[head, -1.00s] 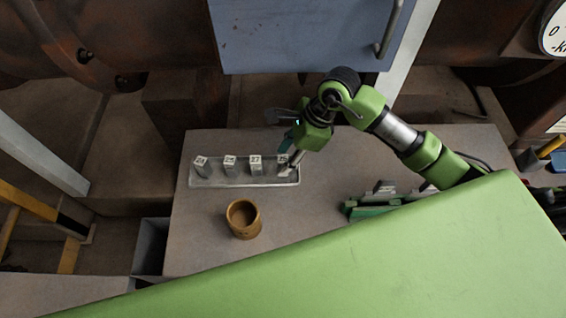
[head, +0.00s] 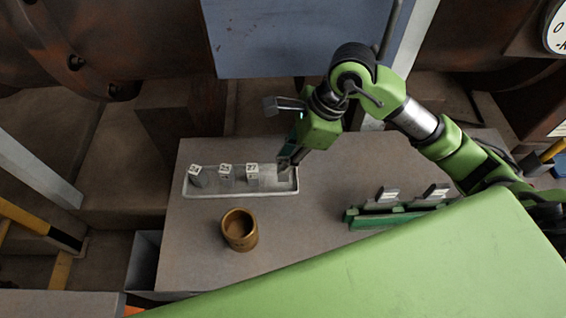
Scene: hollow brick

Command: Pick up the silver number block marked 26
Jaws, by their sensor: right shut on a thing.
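A pale tray (head: 215,192) on the table holds a row of silver number blocks. Three stand clear of my gripper: a left one (head: 196,176), a middle one (head: 226,173) and one to its right (head: 253,173). Their numbers are too small to read surely; the third looks like 27. My right gripper (head: 285,164) is at the tray's right end, shut on a silver block that its fingers mostly hide. I cannot read that block's number or tell whether it is clear of the tray. My left gripper is not in view.
A brown cup (head: 239,230) stands in front of the tray. A green rack (head: 385,215) with grey pieces is to the right. A green surface (head: 420,265) crosses the foreground. The table between cup and rack is clear.

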